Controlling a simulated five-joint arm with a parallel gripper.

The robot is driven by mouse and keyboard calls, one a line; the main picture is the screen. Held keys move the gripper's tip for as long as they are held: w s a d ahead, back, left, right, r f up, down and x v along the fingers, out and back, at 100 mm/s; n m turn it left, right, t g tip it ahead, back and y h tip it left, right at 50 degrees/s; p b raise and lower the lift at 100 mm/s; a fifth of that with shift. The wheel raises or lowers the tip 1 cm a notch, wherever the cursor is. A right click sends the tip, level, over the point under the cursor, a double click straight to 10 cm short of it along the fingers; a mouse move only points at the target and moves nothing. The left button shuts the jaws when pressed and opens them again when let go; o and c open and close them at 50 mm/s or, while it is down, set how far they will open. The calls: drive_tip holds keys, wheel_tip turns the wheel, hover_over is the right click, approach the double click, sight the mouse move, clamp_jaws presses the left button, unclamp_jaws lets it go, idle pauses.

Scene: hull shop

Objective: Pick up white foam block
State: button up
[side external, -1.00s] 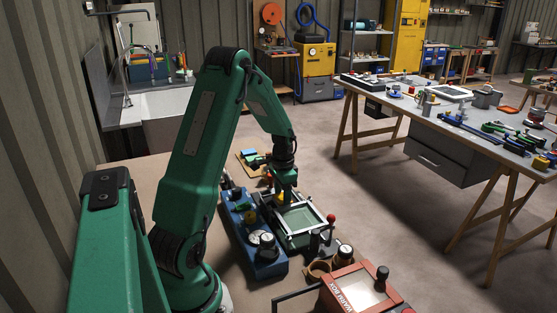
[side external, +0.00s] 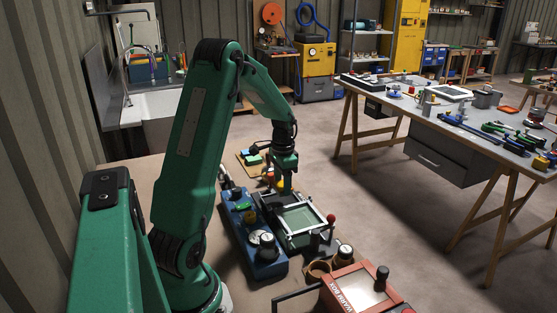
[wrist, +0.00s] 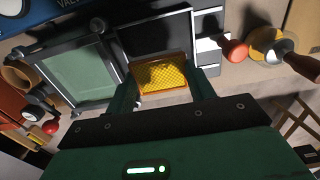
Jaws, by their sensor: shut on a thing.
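My gripper (side external: 283,183) is above the back end of the framed green tray in the side view. In the wrist view, its dark green fingers (wrist: 165,88) stand on either side of a yellow-orange block (wrist: 163,74) with a bumpy, grid-like surface, and are shut on it. The block shows only as a small yellow patch below the fingers in the side view. I cannot make out a white foam block for certain in either view.
A framed tray with a green floor (side external: 300,217) lies below my gripper. A blue valve block (side external: 262,262) stands left of it, and a red box (side external: 362,290) in front.

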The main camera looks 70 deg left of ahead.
drive_tip(key=shift+r, duration=1.05)
drive_tip(key=shift+r, duration=0.1)
